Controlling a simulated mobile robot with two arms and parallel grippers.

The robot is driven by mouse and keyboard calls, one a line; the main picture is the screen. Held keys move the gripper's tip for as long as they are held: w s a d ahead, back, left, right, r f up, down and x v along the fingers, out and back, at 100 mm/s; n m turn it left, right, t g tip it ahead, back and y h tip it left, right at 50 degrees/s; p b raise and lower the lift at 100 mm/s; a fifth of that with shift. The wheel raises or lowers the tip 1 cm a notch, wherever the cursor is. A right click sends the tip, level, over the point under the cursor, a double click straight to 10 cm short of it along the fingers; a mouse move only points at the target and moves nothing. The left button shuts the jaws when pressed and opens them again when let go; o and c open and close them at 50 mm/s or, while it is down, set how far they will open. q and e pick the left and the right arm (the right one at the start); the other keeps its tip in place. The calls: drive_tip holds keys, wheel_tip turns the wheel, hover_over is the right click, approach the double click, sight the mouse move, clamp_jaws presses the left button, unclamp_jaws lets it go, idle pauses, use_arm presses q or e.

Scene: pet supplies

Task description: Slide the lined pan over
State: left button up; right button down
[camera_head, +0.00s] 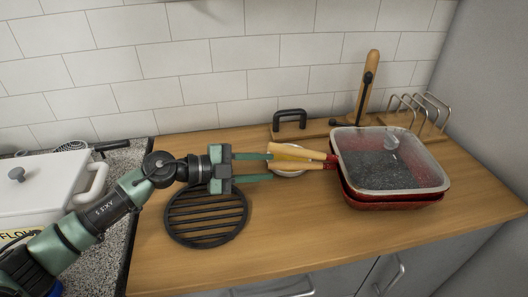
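Two light wooden handles point left from the stack: an upper one (300,151) and a lower one (298,165). My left gripper (269,167) reaches in from the left at the handle ends. Its two green fingers are spread apart, with the lower handle's end near the gap between them. I see no firm grip on it. My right gripper is not in view.
A black round grate (206,216) lies below my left gripper. A wooden board with a black handle (290,117), a wooden stand (367,85) and a wire rack (425,108) stand behind. The front counter is clear.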

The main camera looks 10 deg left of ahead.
sight(287, 166)
use_arm(q)
drive_tip(key=shift+s+r, duration=0.15)
drive_tip(key=shift+s, duration=0.1)
drive_tip(key=shift+p+x, duration=0.45)
drive_tip(key=shift+x, duration=3.5)
clamp_jaws()
